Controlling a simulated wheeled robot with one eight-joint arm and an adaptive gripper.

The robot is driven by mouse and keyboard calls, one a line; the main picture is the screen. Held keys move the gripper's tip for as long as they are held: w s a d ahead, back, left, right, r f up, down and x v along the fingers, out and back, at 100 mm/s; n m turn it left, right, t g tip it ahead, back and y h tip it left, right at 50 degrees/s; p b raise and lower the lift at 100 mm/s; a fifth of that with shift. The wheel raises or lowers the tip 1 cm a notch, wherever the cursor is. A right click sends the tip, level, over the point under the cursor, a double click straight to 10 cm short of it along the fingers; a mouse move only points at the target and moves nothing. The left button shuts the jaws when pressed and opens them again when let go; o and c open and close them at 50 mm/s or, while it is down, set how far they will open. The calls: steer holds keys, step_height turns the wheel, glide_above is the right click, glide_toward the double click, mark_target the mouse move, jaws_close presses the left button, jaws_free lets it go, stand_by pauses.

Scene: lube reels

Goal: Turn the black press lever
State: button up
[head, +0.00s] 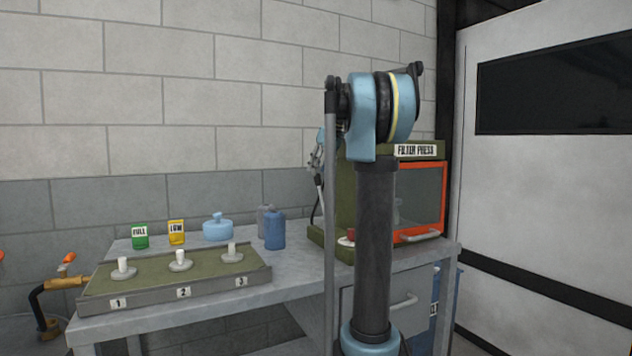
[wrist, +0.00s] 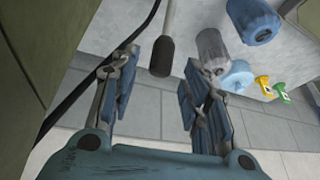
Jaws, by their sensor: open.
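The green filter press (head: 346,180) stands on the bench at the right, with an orange-framed window door, partly hidden behind my arm. In the wrist view, the black press lever's dark grip (wrist: 162,57) on a grey rod (wrist: 170,16) lies between the fingertips of my gripper (wrist: 163,70). The jaws are open, with a gap on both sides of the grip. In the head view my gripper (head: 315,160) shows only in part beside the press's left side, mostly behind my arm.
A black hose (wrist: 103,70) runs close by the left finger. Blue (head: 275,230) and grey bottles, a light blue can (head: 217,228), and yellow and green cards (head: 140,237) stand left of the press. A numbered tray (head: 175,285) lies at the bench front.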

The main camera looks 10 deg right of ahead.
mark_target(317, 177)
steer(key=shift+x, duration=2.2)
jaws_close()
